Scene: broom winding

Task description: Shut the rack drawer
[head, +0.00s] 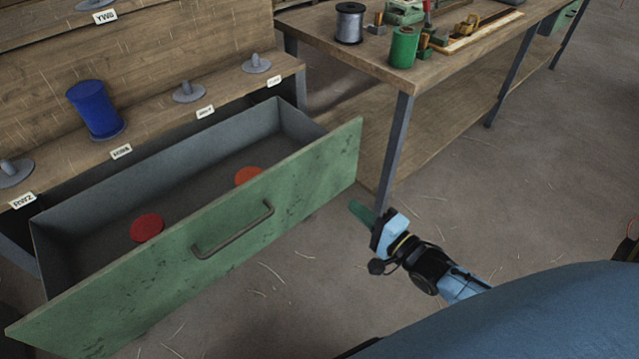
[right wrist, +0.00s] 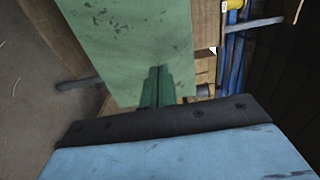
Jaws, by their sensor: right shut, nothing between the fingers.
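The rack drawer (head: 185,262) is pulled well out of the wooden rack (head: 165,112). It has a green front with a grey bar handle (head: 233,230) and grey inner walls. My right gripper (head: 362,212) is shut and empty, to the right of the drawer front's right end and apart from the handle. In the right wrist view the green drawer front (right wrist: 135,45) is just beyond the shut fingers (right wrist: 157,85); I cannot tell whether they touch. My left gripper is not in view.
A workbench (head: 375,50) with grey metal legs stands to the right of the rack, holding a wire spool (head: 349,22) and a green spool (head: 403,47). A blue spool (head: 95,110) stands tilted on the rack ledge. The floor (head: 530,190) to the right is clear.

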